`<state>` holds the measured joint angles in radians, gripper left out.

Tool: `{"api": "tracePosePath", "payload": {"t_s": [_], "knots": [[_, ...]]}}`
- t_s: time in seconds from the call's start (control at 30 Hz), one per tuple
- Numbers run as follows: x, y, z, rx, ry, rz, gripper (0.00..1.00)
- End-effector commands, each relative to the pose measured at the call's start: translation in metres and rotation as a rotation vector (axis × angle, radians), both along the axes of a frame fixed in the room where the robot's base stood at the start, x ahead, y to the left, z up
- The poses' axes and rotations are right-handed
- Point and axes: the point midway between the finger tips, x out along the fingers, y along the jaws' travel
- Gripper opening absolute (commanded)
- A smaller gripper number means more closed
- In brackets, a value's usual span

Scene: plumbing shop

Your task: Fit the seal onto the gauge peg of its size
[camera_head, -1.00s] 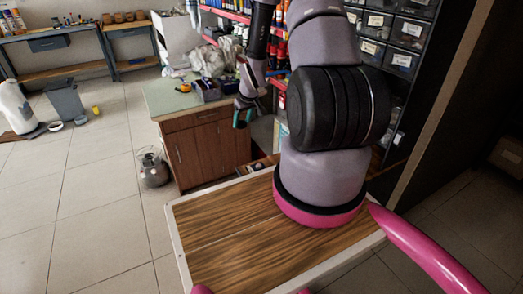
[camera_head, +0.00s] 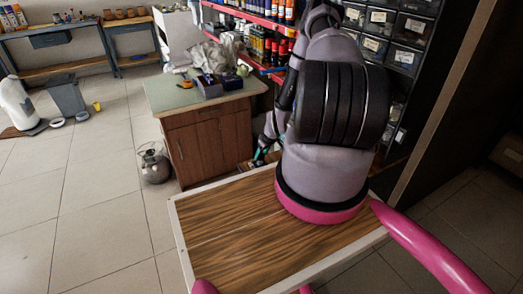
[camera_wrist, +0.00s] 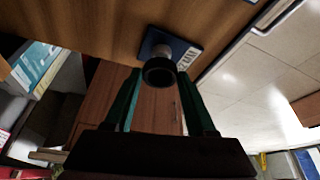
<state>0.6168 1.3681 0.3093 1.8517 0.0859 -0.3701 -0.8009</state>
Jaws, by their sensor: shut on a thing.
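The seal (camera_wrist: 159,72) is a small black ring. It sits between the fingertips of my gripper (camera_wrist: 160,75) in the wrist view, and the green fingers are shut on it. Just beyond it, a short grey peg (camera_wrist: 162,50) stands on a dark blue plate (camera_wrist: 187,52) with a white label. The seal overlaps the near part of the peg; I cannot tell whether it is around the peg or only in front of it. In the head view my gripper (camera_head: 262,153) is low beside the cabinet, and the seal is too small to make out.
A green-topped cabinet (camera_head: 165,98) stands close left of my gripper, carrying a dark box (camera_head: 209,86) and a yellow tape measure (camera_head: 185,84). A shelf with bottles (camera_head: 265,45) and drawer bins (camera_head: 405,60) are behind. The tiled floor (camera_head: 95,200) is open at left.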

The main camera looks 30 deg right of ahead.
Motion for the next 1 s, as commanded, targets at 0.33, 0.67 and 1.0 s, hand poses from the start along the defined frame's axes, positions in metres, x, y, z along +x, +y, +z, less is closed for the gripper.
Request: {"api": "tracePosePath", "payload": {"t_s": [0.33,0.67,1.0], "knots": [[0.0,0.0,-0.023,0.0,0.0,0.0,0.05],[0.0,0.0,-0.024,-0.001,0.0,-0.001,0.05],[-0.001,0.0,-0.024,0.0,0.0,-0.001,0.05]]}}
